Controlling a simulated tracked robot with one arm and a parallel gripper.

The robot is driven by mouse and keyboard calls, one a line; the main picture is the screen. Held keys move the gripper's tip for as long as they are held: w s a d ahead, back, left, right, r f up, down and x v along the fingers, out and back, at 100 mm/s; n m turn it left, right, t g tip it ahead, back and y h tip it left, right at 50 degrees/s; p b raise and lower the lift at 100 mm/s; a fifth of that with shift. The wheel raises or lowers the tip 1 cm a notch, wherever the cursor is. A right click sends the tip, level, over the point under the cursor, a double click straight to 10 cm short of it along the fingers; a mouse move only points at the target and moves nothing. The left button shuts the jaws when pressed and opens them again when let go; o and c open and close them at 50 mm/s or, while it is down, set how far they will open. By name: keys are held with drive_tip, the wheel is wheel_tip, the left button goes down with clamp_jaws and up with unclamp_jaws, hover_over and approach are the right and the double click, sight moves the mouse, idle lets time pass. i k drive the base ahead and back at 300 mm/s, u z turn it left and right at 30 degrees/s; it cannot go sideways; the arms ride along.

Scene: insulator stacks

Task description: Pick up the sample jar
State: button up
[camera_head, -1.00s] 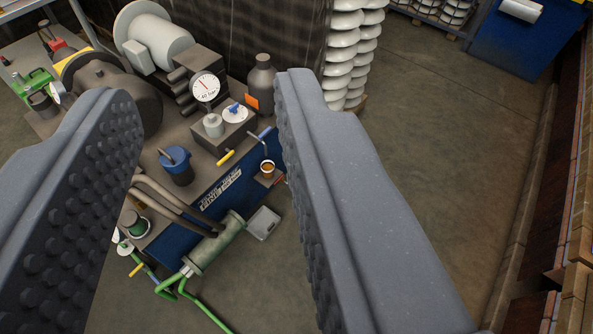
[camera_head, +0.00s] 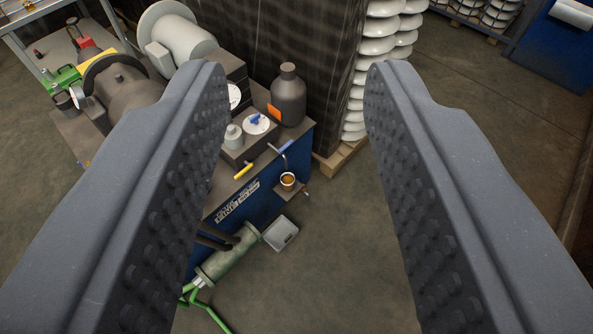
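The sample jar appears to be the small white-rimmed cup with amber content (camera_head: 288,180). It stands upright on a small dark ledge (camera_head: 296,190) at the front of the blue machine. My gripper (camera_head: 296,75) is open and empty, with one studded finger on each side of the picture. The jar shows in the gap between the fingers, apart from both and well beyond them. The left finger hides part of the machine.
Just above the jar are a bent tap with a blue handle (camera_head: 280,147) and a yellow handle (camera_head: 243,171). A grey bottle (camera_head: 288,97) stands on the machine top. A green cylinder (camera_head: 229,258) and grey tray (camera_head: 281,233) are below. Floor at right is clear.

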sight(287, 179)
drive_tip(key=z, duration=0.05)
drive_tip(key=i, duration=0.15)
drive_tip(key=z, duration=0.35)
drive_tip(key=k, duration=1.2)
drive_tip(key=z, duration=0.55)
drive_tip(key=i, duration=1.15)
drive_tip(key=u, duration=0.75)
drive_tip(key=i, duration=1)
drive_tip(key=u, duration=0.55)
